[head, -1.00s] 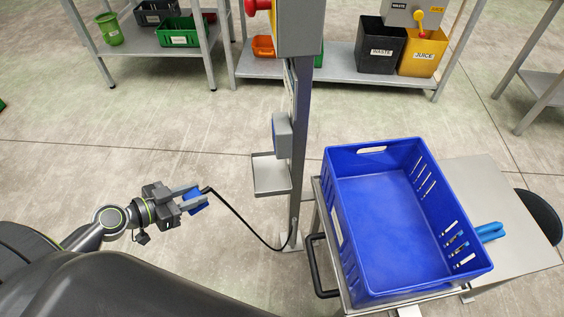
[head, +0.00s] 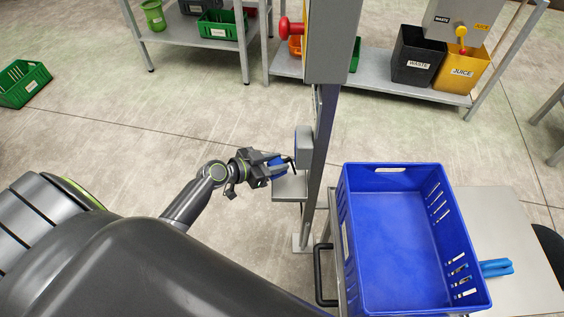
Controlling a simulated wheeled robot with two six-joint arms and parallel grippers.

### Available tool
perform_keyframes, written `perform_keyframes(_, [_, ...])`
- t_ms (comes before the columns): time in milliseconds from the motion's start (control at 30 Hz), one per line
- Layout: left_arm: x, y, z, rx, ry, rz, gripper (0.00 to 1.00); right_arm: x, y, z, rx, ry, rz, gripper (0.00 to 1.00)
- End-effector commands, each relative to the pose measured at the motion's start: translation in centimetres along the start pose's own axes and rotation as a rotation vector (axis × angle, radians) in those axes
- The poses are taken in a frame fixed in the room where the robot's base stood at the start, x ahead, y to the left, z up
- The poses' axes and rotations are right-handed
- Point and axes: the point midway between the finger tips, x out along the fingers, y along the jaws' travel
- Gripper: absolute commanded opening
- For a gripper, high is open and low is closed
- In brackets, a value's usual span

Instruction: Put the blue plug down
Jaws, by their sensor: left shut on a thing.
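The blue plug (head: 277,161) is between the fingers of my left gripper (head: 275,168), which is shut on it. The gripper holds it by the grey post (head: 318,150), at the small grey shelf (head: 289,188). The gripper overlaps the shelf's left back part in the picture; I cannot tell whether the plug touches the shelf. A short piece of black cable shows at the plug's right end; the rest is hidden. My right gripper is not in view.
A grey box (head: 304,146) is fixed on the post just above the shelf. A large empty blue crate (head: 398,168) stands on a cart to the right, with a black handle (head: 322,275). A blue-handled tool (head: 496,267) lies on the grey table. Open floor lies left of the post.

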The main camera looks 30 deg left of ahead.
Motion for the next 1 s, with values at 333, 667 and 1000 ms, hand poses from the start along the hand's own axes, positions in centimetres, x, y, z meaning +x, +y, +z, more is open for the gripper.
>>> perform_keyframes(333, [2.8, 0.0, 1.3, -0.003, -0.004, -0.001, 0.07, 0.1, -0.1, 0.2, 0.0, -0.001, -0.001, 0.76])
perform_keyframes(667, [3.3, 0.0, 2.5, 0.002, 0.0, -0.001, 0.07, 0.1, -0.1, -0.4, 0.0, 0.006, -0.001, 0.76])
perform_keyframes(1000, [3.4, -0.1, 2.8, 0.001, -0.001, -0.001, 0.46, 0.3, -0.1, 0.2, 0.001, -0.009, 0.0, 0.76])
